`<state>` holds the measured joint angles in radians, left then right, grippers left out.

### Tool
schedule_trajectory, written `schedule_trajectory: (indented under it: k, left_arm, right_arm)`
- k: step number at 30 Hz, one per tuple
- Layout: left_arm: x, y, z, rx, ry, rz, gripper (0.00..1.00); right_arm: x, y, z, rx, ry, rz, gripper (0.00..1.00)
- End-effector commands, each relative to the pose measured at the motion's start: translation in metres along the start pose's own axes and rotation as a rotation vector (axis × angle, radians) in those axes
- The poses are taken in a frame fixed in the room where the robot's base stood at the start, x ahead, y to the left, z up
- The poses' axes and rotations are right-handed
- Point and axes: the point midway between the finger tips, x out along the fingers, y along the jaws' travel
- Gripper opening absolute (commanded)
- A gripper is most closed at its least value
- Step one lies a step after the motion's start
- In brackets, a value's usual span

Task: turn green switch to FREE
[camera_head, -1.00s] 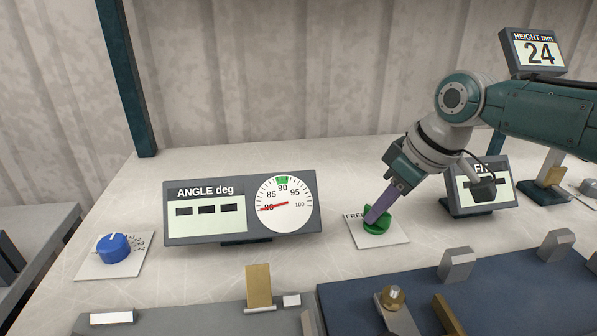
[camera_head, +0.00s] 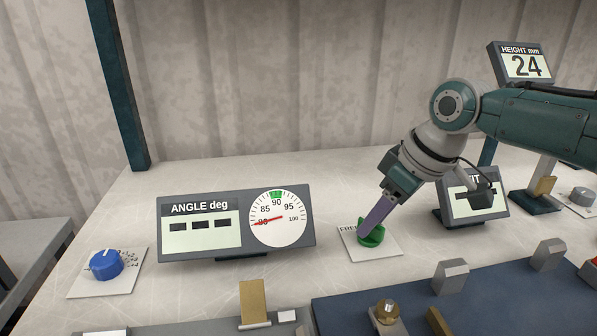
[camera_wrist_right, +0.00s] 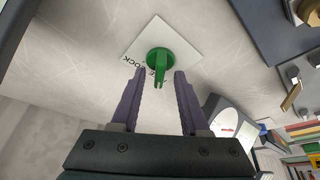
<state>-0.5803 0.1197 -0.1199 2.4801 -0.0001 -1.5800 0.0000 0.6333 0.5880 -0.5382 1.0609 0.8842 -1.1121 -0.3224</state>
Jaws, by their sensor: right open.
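The green switch (camera_head: 371,237) is a round knob with a raised bar handle on a white plate (camera_head: 392,243) lying on the bench. The word FREE shows partly at the plate's left edge in the head view. My right gripper (camera_head: 368,227) reaches down to the switch from the upper right, and its purple fingers hide part of the knob. In the right wrist view, the green switch (camera_wrist_right: 160,62) has its bar between the open fingertips (camera_wrist_right: 159,73), with a gap on each side. The lettering near the bar is partly hidden. My left gripper is not in view.
The angle display (camera_head: 237,222) with its dial stands left of the switch, and a blue knob (camera_head: 106,264) is at far left. Another display (camera_head: 472,203) stands close behind my right gripper. Metal blocks (camera_head: 451,276) on a blue bed lie in front.

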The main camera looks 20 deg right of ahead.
Motion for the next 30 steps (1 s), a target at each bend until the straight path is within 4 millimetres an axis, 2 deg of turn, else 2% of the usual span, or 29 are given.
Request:
schedule_trajectory:
  k: [3, 9, 15, 30]
  left_arm:
    - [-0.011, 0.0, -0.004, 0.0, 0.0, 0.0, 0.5]
    - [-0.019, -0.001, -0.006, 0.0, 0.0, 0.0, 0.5]
    - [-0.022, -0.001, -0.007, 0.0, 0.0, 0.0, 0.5]
    - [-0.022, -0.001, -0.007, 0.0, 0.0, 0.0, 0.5]
  right_arm:
    - [-0.024, 0.001, -0.001, -0.003, 0.0, 0.003, 0.45]
    - [-0.06, 0.001, 0.0, -0.002, -0.001, 0.004, 0.45]
    - [-0.084, 0.001, 0.0, -0.001, -0.001, 0.002, 0.45]
    - [-0.088, 0.0, 0.0, 0.0, -0.001, 0.001, 0.45]
